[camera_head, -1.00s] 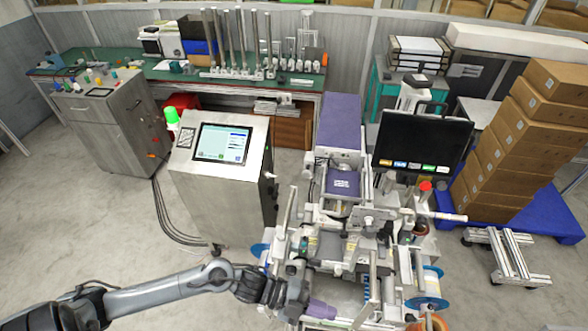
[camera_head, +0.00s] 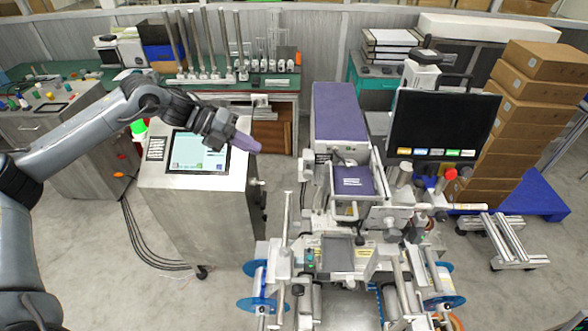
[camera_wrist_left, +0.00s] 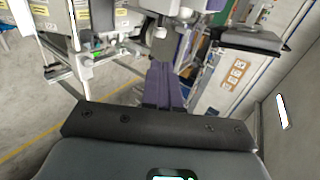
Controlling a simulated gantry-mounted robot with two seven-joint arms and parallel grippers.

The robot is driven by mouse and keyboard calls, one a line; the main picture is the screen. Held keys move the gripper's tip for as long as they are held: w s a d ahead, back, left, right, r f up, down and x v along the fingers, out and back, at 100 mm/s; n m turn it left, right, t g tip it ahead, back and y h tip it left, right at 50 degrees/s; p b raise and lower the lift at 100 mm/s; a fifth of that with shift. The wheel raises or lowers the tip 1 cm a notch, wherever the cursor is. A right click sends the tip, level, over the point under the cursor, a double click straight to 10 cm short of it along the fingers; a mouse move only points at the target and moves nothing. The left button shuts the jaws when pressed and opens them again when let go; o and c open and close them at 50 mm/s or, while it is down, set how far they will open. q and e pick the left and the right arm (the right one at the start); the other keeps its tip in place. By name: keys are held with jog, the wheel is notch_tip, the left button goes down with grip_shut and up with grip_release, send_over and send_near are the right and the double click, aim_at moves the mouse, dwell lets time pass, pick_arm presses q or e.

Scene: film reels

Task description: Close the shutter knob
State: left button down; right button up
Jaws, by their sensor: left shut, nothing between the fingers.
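The film reel machine (camera_head: 340,248) stands at centre right, with blue reels (camera_head: 256,304) low on its sides. I cannot tell which of its small parts is the shutter knob. My left gripper (camera_head: 248,144) has purple fingers, shut and empty. It is raised in front of the cabinet's touchscreen (camera_head: 198,152), left of the machine's purple top cover (camera_head: 340,110). In the left wrist view the shut fingers (camera_wrist_left: 160,72) point towards grey machine parts, with a rounded grey part (camera_wrist_left: 163,45) just beyond the tips. My right gripper is not in view.
A steel control cabinet (camera_head: 200,215) stands left of the machine. A black monitor (camera_head: 440,125) is mounted at the machine's right, near stacked cardboard boxes (camera_head: 535,100). A green bench (camera_head: 270,84) runs behind. A strip of floor is open between cabinet and machine.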

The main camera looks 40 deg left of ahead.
aim_at(304, 173)
pick_arm(q)
jog(key=p+x, duration=0.4)
jog(key=x, duration=0.9)
jog(key=shift+w+p, duration=0.15)
jog(key=shift+p, duration=0.2)
notch_tip(304, 173, down, 4)
jog(key=b, duration=0.2)
jog(key=shift+f+b, duration=0.1)
jog(key=shift+b, duration=0.3)
